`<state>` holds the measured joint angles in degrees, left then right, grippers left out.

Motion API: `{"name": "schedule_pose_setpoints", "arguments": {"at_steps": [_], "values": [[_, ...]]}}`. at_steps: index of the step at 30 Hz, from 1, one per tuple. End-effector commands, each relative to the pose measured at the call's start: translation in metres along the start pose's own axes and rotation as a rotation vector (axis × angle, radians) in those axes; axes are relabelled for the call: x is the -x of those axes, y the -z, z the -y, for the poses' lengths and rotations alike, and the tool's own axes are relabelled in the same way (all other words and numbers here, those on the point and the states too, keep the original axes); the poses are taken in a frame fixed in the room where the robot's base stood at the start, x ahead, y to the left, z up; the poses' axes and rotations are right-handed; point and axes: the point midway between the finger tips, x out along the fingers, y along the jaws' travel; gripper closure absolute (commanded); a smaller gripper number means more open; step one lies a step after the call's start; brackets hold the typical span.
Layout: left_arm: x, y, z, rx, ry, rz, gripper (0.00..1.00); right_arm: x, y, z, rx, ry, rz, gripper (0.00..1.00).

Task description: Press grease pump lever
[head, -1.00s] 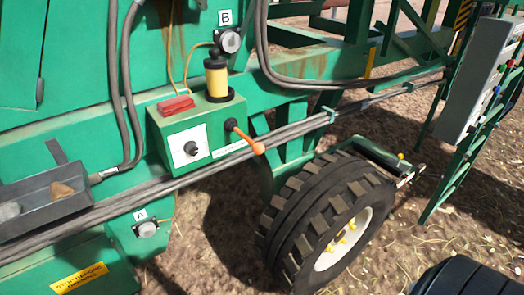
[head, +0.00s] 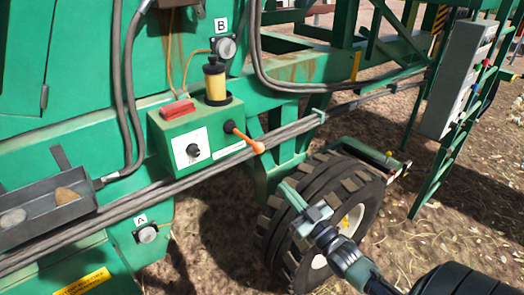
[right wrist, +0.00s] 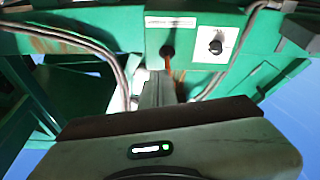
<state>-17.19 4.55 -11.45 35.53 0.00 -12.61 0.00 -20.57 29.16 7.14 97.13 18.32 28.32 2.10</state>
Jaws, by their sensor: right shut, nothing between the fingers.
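The grease pump lever (head: 249,141) is an orange-handled rod that sticks out to the lower right from the front of a green pump box (head: 200,127). A yellow grease cartridge (head: 215,82) stands on top of the box. In the right wrist view the lever (right wrist: 172,72) shows partly, its lower part hidden behind my fingers. My right gripper (head: 291,194) is shut and empty, below and to the right of the lever and apart from it in the head view, in front of the wheel. The wrist view also shows the right gripper (right wrist: 158,80) pointing toward the box. My left gripper is not in view.
Thick grey hoses (head: 185,178) run just below the box. A treaded wheel (head: 350,195) stands behind my right gripper. A grey tray (head: 45,204) with stones is at the left. A grey control box (head: 460,80) and green ladder are at the right.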

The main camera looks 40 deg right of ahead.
Motion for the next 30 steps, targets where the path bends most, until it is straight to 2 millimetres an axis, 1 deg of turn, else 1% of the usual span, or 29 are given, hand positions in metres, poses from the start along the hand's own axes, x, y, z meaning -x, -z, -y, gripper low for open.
{"name": "schedule_pose_setpoints", "arguments": {"at_steps": [1,3,6,7,9,11,19,22,26,30], "values": [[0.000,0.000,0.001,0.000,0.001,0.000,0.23,-0.007,0.029,-0.001,0.002,0.011,-0.067,1.00],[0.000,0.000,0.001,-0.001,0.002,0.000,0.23,-0.013,0.060,-0.002,0.003,0.023,-0.141,1.00],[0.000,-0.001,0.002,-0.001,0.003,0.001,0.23,-0.017,0.089,-0.002,0.002,0.035,-0.211,1.00],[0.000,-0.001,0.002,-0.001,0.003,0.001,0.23,-0.017,0.094,-0.001,0.001,0.037,-0.223,1.00],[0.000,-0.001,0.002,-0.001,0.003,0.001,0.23,-0.018,0.102,-0.001,0.001,0.041,-0.242,1.00],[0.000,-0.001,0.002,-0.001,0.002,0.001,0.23,-0.018,0.105,-0.001,0.001,0.042,-0.248,1.00],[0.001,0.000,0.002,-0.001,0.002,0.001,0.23,-0.019,0.104,-0.001,0.001,0.041,-0.246,1.00],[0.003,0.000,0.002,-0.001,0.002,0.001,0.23,-0.023,0.106,-0.001,0.001,0.041,-0.246,1.00],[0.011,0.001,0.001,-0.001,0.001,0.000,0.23,-0.038,0.112,-0.001,0.002,0.040,-0.249,1.00],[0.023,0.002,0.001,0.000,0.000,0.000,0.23,-0.066,0.121,0.000,0.002,0.040,-0.250,1.00]]}}
